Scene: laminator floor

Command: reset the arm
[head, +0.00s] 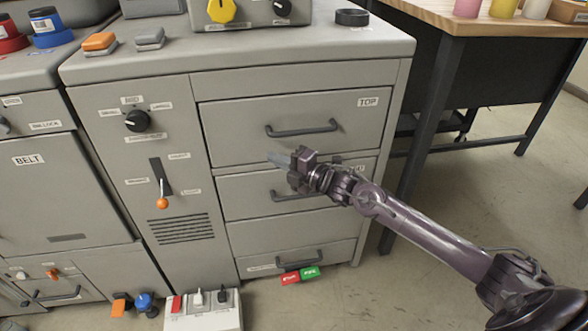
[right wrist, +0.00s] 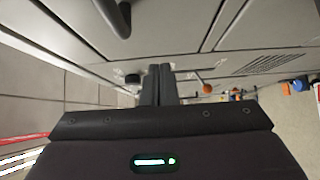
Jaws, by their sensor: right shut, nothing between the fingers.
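My right arm comes in from the lower right in the head view. Its gripper (head: 283,159) is shut and empty in front of the grey cabinet (head: 220,90), between the top drawer handle (head: 302,129) and the middle drawer handle (head: 290,196). In the right wrist view the two dark fingers (right wrist: 156,84) lie together, pointing at the cabinet front. I cannot tell whether the fingertips touch the drawer front. The gripper and forearm hide part of the middle drawer and its label. My left gripper is not in view.
A wooden-topped table (head: 500,15) stands right of the cabinet, with open floor (head: 480,180) in front. An orange-tipped lever (head: 162,202) and black knob (head: 137,121) are on the cabinet's left panel. A white switch box (head: 205,315) and red and green tags (head: 309,273) are low down.

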